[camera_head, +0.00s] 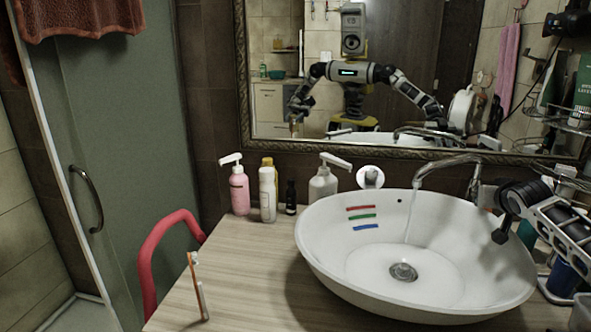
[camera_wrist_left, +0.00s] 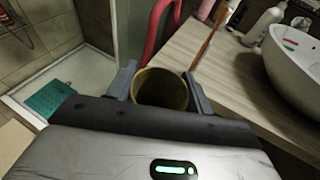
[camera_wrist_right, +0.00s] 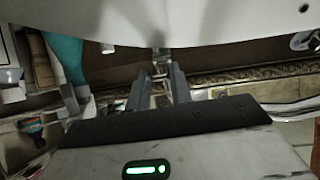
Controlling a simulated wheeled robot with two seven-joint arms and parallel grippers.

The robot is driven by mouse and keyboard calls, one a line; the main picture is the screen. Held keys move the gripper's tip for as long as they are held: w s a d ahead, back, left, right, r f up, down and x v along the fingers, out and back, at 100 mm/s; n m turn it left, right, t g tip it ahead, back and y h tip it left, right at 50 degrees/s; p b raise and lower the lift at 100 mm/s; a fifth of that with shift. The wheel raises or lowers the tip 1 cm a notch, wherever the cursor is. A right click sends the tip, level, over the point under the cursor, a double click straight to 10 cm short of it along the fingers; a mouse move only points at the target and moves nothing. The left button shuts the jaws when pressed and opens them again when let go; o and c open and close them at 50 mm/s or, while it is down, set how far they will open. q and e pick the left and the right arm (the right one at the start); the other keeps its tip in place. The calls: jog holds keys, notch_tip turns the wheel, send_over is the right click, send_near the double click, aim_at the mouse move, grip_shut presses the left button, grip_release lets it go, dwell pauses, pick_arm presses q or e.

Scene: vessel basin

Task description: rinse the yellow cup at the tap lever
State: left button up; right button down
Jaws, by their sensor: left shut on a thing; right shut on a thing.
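The yellow cup (camera_wrist_left: 160,96) sits between the fingers of my left gripper (camera_wrist_left: 160,80), its open top towards the left wrist camera. My left gripper is shut on it, beside the counter and away from the basin. The tap (camera_head: 447,162) arches over the white basin (camera_head: 330,270), and a thin stream of water (camera_head: 410,215) falls from it. My right gripper is at the tap's base, right of the basin. In the right wrist view my right gripper (camera_wrist_right: 160,72) is shut on a small metal part, which looks like the tap lever (camera_wrist_right: 159,57); its shape is mostly hidden.
A toothbrush (camera_head: 198,285) stands near the counter's front left edge. Pink (camera_head: 239,190) and white (camera_head: 323,184) pump bottles stand along the back. A red chair (camera_head: 150,255) is left of the counter (camera_head: 245,265). A wire shelf (camera_head: 560,120) is at the right. The counter's middle left is bare.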

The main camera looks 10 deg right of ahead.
pick_arm(q)
jog(key=shift+w+f, duration=0.1)
pick_arm(e)
jog(key=shift+f, duration=0.1)
jog(key=c, duration=1.2)
grip_release()
jog(key=shift+c, duration=0.2)
jog(key=shift+s, duration=0.1)
pick_arm(q)
notch_tip(320, 180, down, 3)
jog(key=b, duration=0.3)
jog(key=shift+f, duration=0.1)
pick_arm(e)
jog(key=v, duration=1.2)
